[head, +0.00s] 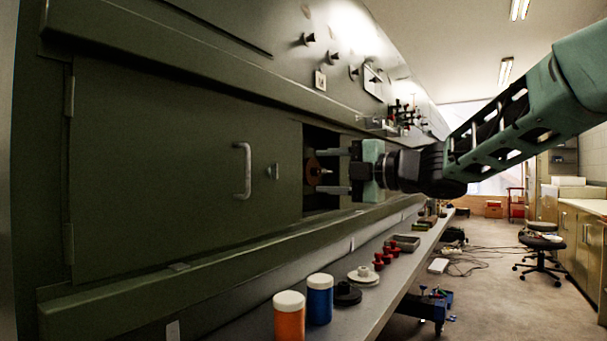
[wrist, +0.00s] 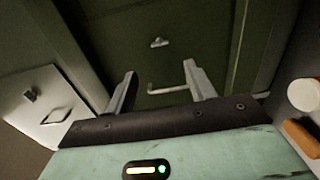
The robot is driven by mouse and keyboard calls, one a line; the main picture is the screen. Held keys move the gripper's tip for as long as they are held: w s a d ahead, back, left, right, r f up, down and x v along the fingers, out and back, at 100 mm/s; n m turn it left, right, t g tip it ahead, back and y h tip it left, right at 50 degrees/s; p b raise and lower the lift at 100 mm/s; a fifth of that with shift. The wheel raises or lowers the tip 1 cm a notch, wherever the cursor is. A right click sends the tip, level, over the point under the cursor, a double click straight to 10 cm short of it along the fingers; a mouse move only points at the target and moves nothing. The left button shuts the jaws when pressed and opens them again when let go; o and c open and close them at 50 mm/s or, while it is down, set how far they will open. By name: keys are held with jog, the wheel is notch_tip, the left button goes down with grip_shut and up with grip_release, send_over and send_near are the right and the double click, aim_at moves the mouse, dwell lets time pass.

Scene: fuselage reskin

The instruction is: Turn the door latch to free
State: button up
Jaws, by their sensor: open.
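The door (head: 170,160) is a large dark green panel, closed at the left of the head view. It has a pale bar handle (head: 243,171). The small grey latch (head: 273,171) sits just right of the handle; how far it is turned is too small to tell. My gripper (head: 320,171) is open, to the right of the latch and apart from it, in front of a dark opening. In the wrist view, the latch (wrist: 159,42) shows beyond the two fingers (wrist: 158,78), and the handle (wrist: 168,88) shows between them. Nothing is between the fingertips.
A brown disc (head: 313,171) sits in the dark opening behind my fingers. Below runs a grey shelf (head: 375,300) with an orange bottle (head: 289,318), a blue bottle (head: 319,305) and several red pieces (head: 388,253). A stool (head: 542,243) stands far right; the aisle floor is mostly clear.

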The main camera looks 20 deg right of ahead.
jog(key=v, duration=0.5)
jog(key=shift+s+d, duration=0.25)
jog(key=shift+s, duration=0.1)
